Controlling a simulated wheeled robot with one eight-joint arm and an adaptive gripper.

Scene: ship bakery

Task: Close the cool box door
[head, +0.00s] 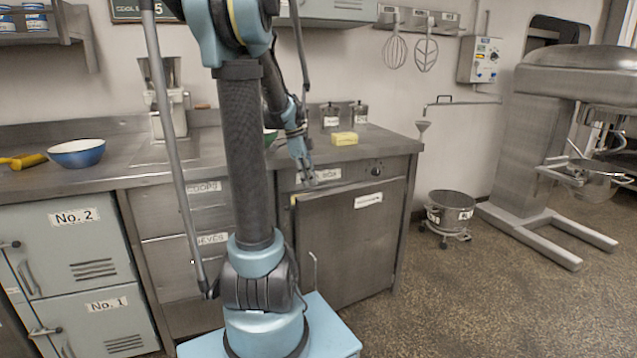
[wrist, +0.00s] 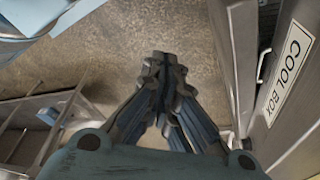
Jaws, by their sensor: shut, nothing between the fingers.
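The cool box door (head: 352,245) is a grey metal panel with a white label, under the right end of the counter. Its top edge appears to stand out from the cabinet front, so it looks slightly ajar; my arm hides part of its left side. The "COOL BOX" label (wrist: 290,68) on the cabinet front shows in the wrist view, with a dark gap between that front and the door (wrist: 233,45). My gripper (head: 309,179) is shut and empty, by the door's upper left part. In the wrist view, its closed fingertips (wrist: 163,78) are left of the door, over floor.
A yellow block (head: 344,139) and two canisters stand on the counter (head: 390,146) above. A wheeled bin (head: 451,212) and a large mixer (head: 545,130) stand to the right. Lockers (head: 75,250) are at left. Floor between cabinet and bin is clear.

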